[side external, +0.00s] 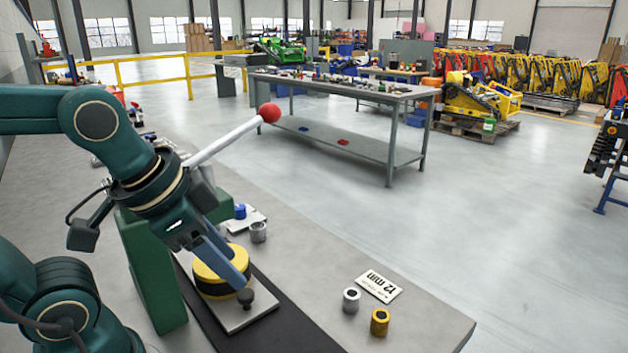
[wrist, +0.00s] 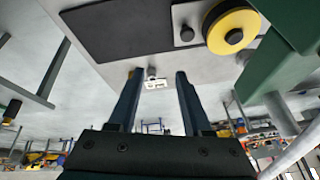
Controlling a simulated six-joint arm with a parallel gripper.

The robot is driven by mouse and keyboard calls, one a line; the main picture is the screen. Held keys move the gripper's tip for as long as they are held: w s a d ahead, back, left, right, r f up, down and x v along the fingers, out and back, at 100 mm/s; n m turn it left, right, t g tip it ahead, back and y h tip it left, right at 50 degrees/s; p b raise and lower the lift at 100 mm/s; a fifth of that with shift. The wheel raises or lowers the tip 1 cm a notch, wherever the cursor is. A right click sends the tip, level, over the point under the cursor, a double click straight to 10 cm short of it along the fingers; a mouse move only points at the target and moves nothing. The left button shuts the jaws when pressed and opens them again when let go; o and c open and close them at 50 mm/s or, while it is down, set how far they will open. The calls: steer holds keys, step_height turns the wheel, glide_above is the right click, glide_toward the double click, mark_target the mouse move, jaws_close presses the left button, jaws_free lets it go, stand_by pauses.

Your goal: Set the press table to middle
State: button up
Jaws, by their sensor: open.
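The press has a green frame (side external: 155,275) and a pale lever ending in a red ball (side external: 269,112). Its table is a light grey plate (side external: 238,317) with a black knob (side external: 245,298), on a dark strip (side external: 285,328). A yellow disc with a black band (side external: 212,268) sits on the plate. In the wrist view, the disc (wrist: 222,22) and knob (wrist: 187,34) are at upper right, beyond my right finger. My gripper (wrist: 155,76) is open, with nothing held between its fingers. In the side view, one finger covers part of the disc.
A grey bushing (side external: 351,300), a yellow bushing (side external: 380,322) and a "12 mm" card (side external: 379,286) are right of the strip. Another grey bushing (side external: 258,232) and a blue piece (side external: 240,211) are behind the disc. The bench is clear between these groups.

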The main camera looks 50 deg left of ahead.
steer(key=w+a+f+m+g, duration=0.2)
steer(key=w, duration=0.1)
steer(key=g, duration=0.3)
glide_above(246, 293)
steer(key=f, duration=0.4)
steer(key=shift+w+d, duration=0.1)
steer(key=shift+d, duration=0.1)
steer(key=shift+a+f, duration=0.25)
steer(key=shift+f, duration=2.85)
jaws_close()
steer(key=shift+r+n, duration=0.1)
steer(key=shift+n, duration=0.2)
